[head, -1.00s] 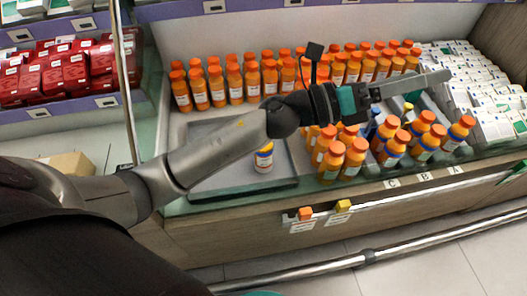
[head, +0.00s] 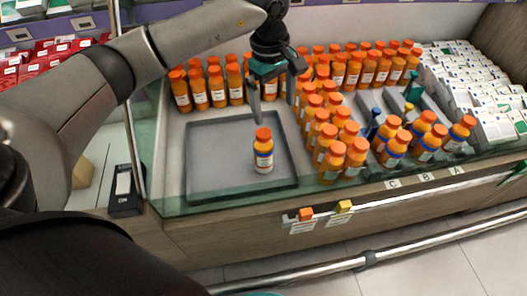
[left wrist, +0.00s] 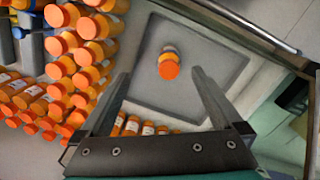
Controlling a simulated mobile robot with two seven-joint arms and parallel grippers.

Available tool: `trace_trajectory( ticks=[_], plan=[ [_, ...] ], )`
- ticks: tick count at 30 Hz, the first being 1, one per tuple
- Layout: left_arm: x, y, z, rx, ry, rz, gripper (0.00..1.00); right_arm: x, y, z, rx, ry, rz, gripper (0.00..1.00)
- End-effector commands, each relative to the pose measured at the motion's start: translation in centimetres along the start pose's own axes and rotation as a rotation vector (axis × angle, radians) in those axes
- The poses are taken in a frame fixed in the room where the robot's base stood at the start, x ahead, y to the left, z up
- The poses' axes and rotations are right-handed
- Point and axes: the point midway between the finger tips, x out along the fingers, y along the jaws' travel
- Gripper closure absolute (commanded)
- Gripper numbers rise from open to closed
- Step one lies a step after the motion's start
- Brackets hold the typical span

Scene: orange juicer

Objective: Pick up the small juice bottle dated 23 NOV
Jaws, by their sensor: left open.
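A single small orange juice bottle (head: 264,153) with an orange cap and a white and blue label stands upright on a grey tray (head: 215,180). The date on its label is too small to read. My left gripper (head: 272,104) is open and empty, pointing down above and behind the bottle, apart from it. In the left wrist view the bottle's cap (left wrist: 169,70) shows from above, between the two spread fingers. Several similar bottles (head: 334,156) stand in rows right of the tray, dates also unreadable. My right gripper is not in view.
More bottles (head: 235,84) line the back of the counter, close to the gripper. Grey dividers (head: 384,97) hold bottles at the right, beside white boxes (head: 470,90). A glass edge (head: 220,206) runs along the front. The tray around the single bottle is clear.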

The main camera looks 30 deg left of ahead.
Motion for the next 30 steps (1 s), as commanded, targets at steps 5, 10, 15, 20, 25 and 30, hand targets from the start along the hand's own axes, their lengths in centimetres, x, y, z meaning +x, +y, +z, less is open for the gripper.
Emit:
trace_trajectory(
  ticks=[5, 10, 15, 20, 25, 30],
  plan=[
    [-0.3, -1.0, -2.2, 0.003, 0.074, -0.049, 0.00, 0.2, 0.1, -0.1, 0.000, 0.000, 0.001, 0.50],
    [2.4, -1.2, -2.5, 0.003, 0.076, -0.055, 0.00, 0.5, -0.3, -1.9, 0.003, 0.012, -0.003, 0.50],
    [5.1, -1.3, -2.6, 0.003, 0.075, -0.052, 0.00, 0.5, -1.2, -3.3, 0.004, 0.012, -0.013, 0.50],
    [7.4, -1.4, -2.8, 0.003, 0.074, -0.051, 0.00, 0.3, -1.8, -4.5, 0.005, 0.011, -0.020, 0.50],
    [8.9, -1.4, -2.9, 0.004, 0.074, -0.049, 0.00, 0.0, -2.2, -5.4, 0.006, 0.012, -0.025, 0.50],
    [9.4, -1.4, -2.9, 0.004, 0.074, -0.049, 0.00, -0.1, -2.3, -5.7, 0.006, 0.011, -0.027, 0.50]
  ],
)
